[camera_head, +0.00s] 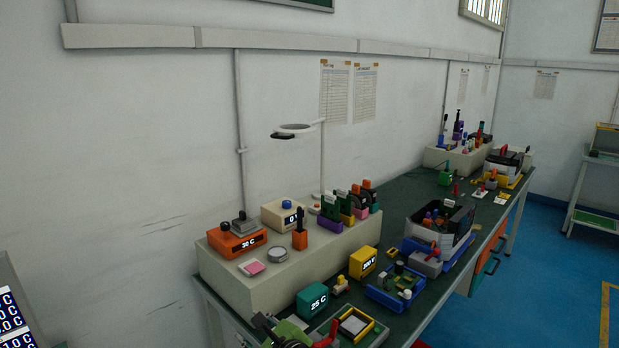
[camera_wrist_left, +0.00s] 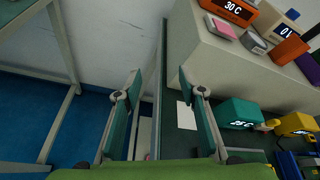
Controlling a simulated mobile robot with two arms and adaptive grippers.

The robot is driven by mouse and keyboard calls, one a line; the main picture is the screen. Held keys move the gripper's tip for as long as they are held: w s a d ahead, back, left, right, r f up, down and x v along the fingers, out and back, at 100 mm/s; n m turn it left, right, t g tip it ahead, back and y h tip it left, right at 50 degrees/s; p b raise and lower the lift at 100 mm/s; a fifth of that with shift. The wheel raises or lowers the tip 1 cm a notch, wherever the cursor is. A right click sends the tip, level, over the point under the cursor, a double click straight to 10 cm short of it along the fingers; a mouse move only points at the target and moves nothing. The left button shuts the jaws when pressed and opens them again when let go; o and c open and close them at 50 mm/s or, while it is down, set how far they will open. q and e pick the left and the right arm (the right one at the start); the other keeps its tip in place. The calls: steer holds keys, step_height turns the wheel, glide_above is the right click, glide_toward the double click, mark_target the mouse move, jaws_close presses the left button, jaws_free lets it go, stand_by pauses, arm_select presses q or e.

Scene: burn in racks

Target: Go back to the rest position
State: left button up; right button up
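My left gripper (camera_wrist_left: 160,88) shows in the left wrist view with its two teal-padded fingers spread apart and nothing between them. It points past the end of the workbench (camera_wrist_left: 178,148), with a wall and blue floor beyond. In the head view, part of my left gripper (camera_head: 284,331) shows at the bottom edge, near the front end of the bench and left of a small tray. Its fingers are hard to make out there. My right gripper is not seen in either view.
A raised beige shelf (camera_head: 260,287) on the bench carries an orange 30 C box (camera_head: 236,240) and a lamp (camera_head: 322,160). A teal 25 C box (camera_head: 312,299), yellow box (camera_head: 362,263) and blue tray (camera_head: 394,288) stand before it. Floor (camera_head: 545,265) right of the bench is clear.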

arm_select(q)
steer(key=s+a+f+n+g+h, duration=0.25)
steer(key=s+f+n, duration=0.25)
steer(key=s+f, duration=0.25)
steer(key=s+a+f+n+g+h, duration=0.2)
steer(key=s+a+f+n, duration=0.15)
steer(key=s+f, duration=0.45)
steer(key=s+a+r+n+g+h, duration=0.15)
steer(key=s+n, duration=0.45)
steer(key=s, duration=0.6)
steer(key=s+r+n+g+h, duration=0.1)
steer(key=s+n+h, duration=0.2)
steer(key=s+n, duration=0.65)
steer(key=s+f+m+g, duration=0.1)
steer(key=s+f+m, duration=0.1)
steer(key=f, duration=1.1)
steer(key=s+f+m+g, duration=0.1)
steer(key=s+f, duration=0.1)
steer(key=f, duration=1.1)
steer(key=s+a+f, duration=0.2)
steer(key=s+f, duration=1.3)
steer(key=s, duration=0.2)
steer(key=shift+a+f+g, duration=0.35)
steer(key=shift+a+g, duration=0.05)
